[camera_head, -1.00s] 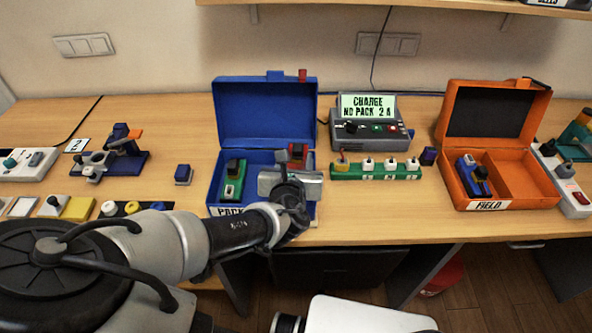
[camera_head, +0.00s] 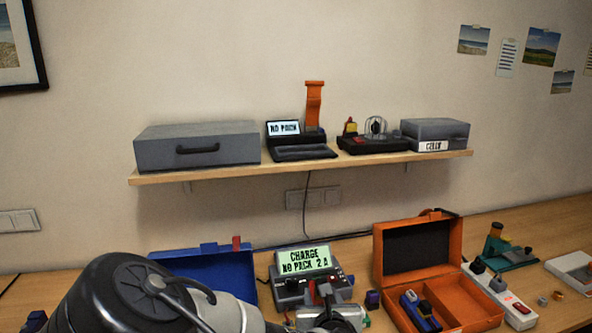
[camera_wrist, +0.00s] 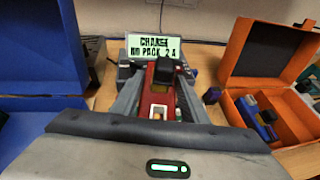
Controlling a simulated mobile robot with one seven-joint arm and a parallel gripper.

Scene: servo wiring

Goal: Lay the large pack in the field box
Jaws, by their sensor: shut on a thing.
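My gripper (camera_wrist: 160,95) is shut on a red pack (camera_wrist: 158,98) with a black top. In the head view my gripper (camera_head: 326,301) is low in the picture, in front of the charger, and hides much of the pack. The orange field box (camera_head: 390,240) stands open to the right of my gripper. Its left compartment holds a blue pack (camera_head: 420,308) with a dark top. Its right compartment (camera_head: 457,302) looks empty. The box also shows at the right of the wrist view (camera_wrist: 262,60).
A charger (camera_head: 303,262) reading "CHARGE NO PACK 2 A" stands behind my gripper. An open blue box (camera_head: 205,261) is at left. A small dark blue block (camera_head: 372,299) and a white power strip (camera_head: 512,308) flank the field box. A shelf (camera_head: 300,168) hangs above.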

